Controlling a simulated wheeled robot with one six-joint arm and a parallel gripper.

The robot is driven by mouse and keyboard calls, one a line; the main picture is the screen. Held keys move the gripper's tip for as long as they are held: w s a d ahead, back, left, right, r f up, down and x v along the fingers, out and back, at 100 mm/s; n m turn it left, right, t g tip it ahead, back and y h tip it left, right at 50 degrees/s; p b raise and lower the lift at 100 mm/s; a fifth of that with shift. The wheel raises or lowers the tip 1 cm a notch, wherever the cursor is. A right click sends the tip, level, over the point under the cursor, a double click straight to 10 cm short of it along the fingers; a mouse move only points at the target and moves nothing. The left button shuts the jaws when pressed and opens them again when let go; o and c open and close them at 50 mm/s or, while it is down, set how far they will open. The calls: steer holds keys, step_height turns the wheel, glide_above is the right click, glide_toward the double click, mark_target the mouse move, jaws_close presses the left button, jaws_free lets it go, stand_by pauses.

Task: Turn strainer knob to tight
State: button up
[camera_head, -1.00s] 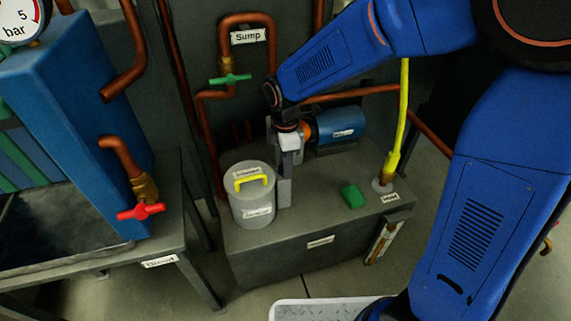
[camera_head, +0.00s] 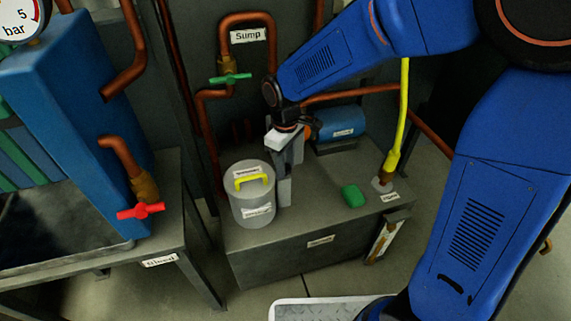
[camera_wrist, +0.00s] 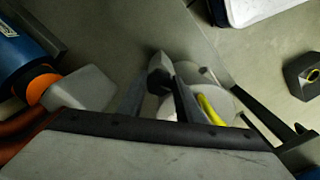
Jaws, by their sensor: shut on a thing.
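The strainer (camera_head: 251,212) is a grey canister with a yellow handle (camera_head: 252,181) on its lid, standing on the grey bench. In the wrist view the yellow handle (camera_wrist: 211,109) shows just right of my fingers. My gripper (camera_head: 284,190) points down beside the strainer's right side. In the wrist view my gripper (camera_wrist: 160,84) has its fingers shut on a small dark knob (camera_wrist: 160,76), taken to be the strainer knob. The fingers hide part of this knob, and I cannot read its position. In the head view the knob is hidden.
A blue motor (camera_head: 341,122) lies behind my gripper. A green block (camera_head: 353,196) and a yellow hose (camera_head: 398,130) are to the right. A green valve handle (camera_head: 230,78) on copper pipe is above the strainer, and a red valve handle (camera_head: 141,211) is left.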

steer(key=shift+m, duration=0.4)
steer(key=o, duration=1)
steer(key=shift+o, duration=0.2)
